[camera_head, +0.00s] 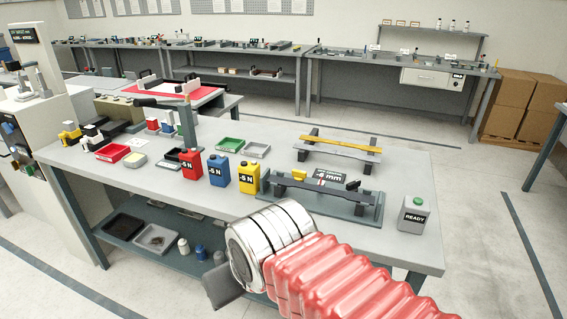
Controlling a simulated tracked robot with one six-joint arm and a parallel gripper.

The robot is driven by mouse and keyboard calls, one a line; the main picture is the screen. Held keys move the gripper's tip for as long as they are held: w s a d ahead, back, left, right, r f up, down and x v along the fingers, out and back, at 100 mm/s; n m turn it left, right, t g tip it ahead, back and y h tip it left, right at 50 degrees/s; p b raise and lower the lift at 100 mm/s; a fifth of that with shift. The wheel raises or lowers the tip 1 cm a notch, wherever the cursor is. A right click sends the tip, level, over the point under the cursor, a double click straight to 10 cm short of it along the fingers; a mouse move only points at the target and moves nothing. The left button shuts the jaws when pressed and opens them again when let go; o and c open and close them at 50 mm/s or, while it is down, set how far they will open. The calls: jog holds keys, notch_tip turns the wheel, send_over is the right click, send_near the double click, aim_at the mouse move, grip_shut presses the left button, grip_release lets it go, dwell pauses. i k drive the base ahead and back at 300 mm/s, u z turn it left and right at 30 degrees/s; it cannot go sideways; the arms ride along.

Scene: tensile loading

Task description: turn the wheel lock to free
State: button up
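I cannot pick out the wheel lock for certain. A pale machine (45,120) stands at the left end of the bench, with a small display (23,35) on top and a blue part (10,130) on its front. My arm, in a red ribbed sleeve with a silver collar, reaches in from the lower right. A dark grey part of my gripper (222,286) shows past the collar, below the bench's front edge. Its fingertips are not clearly visible, and it is well apart from the machine.
The grey bench (410,170) carries red, blue and yellow "5 N" weights (219,170), small trays (229,145), a dark fixture (322,196) with a bar, and a READY button box (414,214). Cardboard boxes (515,103) stand at the back right.

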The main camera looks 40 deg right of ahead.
aim_at(299, 175)
jog(key=z, duration=0.15)
jog(key=i, duration=1.35)
jog(key=z, duration=0.6)
